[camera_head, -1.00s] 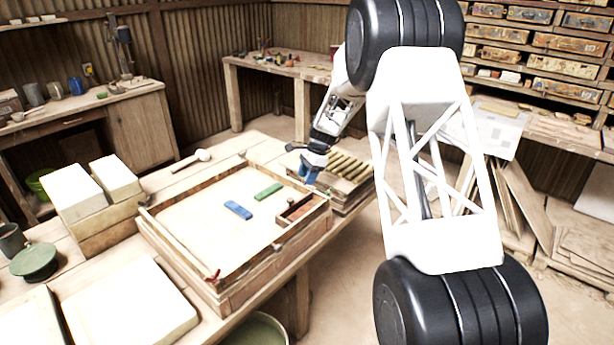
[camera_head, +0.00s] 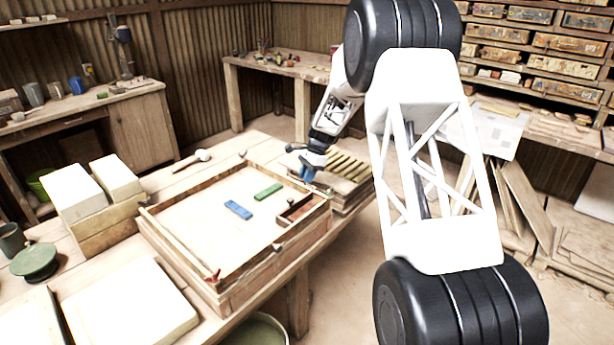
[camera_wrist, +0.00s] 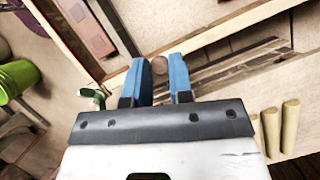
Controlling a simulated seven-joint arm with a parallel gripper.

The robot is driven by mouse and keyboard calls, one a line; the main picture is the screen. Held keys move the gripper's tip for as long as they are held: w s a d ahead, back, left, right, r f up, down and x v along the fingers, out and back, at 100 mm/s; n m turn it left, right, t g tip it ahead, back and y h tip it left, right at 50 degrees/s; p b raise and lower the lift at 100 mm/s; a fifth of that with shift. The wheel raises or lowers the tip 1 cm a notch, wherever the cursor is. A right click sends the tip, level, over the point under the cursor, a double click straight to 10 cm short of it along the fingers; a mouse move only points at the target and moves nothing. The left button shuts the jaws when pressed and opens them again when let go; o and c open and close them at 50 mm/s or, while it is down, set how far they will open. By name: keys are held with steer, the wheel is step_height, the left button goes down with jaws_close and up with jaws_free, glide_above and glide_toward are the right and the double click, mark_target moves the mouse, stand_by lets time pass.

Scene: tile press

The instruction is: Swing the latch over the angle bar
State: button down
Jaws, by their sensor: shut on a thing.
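My gripper (camera_head: 307,175), with blue fingers, is at the far right corner of the wooden press frame (camera_head: 190,277). In the wrist view my gripper (camera_wrist: 160,82) has its fingers close around a small round brown knob (camera_wrist: 160,65), which seems to be the latch's end. The rest of the latch is hidden or too small to make out. The frame's wooden side bar (camera_wrist: 225,30) runs just beyond the fingertips. I cannot tell which piece is the angle bar or whether the latch lies over it.
Inside the frame lie a blue tile (camera_head: 238,210), a green tile (camera_head: 268,191) and a small compartment at the right. A red piece (camera_head: 213,276) is at the near corner. A slatted wooden rack (camera_head: 350,165) stands close beside my gripper. White blocks (camera_head: 118,175) stand at left.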

steer(key=n, duration=0.1)
steer(key=n+g, duration=0.1)
steer(key=n, duration=0.1)
steer(key=s+a+n+h, duration=0.1)
steer(key=shift+n, duration=0.3)
steer(key=n, duration=0.2)
steer(key=s+n+g+h, duration=0.1)
steer(key=n, duration=0.1)
steer(key=shift+s+a+h, duration=0.1)
steer(key=shift+a+h, duration=0.1)
steer(key=shift+h, duration=0.1)
steer(key=n+h, duration=0.1)
steer(key=n, duration=0.1)
steer(key=s+n, duration=0.1)
steer(key=n, duration=0.2)
steer(key=shift+s+d+g+h, duration=0.1)
steer(key=shift+s+g+h, duration=0.1)
steer(key=shift+g+h, duration=0.15)
steer(key=shift+s+d+n+h, duration=0.15)
steer(key=shift+s+n+h, duration=0.2)
steer(key=shift+n, duration=0.55)
steer(key=shift+s+d+n+h, duration=0.1)
steer(key=shift+n+h, duration=0.3)
steer(key=shift+n, duration=0.5)
steer(key=c, duration=1)
jaws_free()
steer(key=shift+r, duration=0.15)
steer(key=shift+v, duration=3.75)
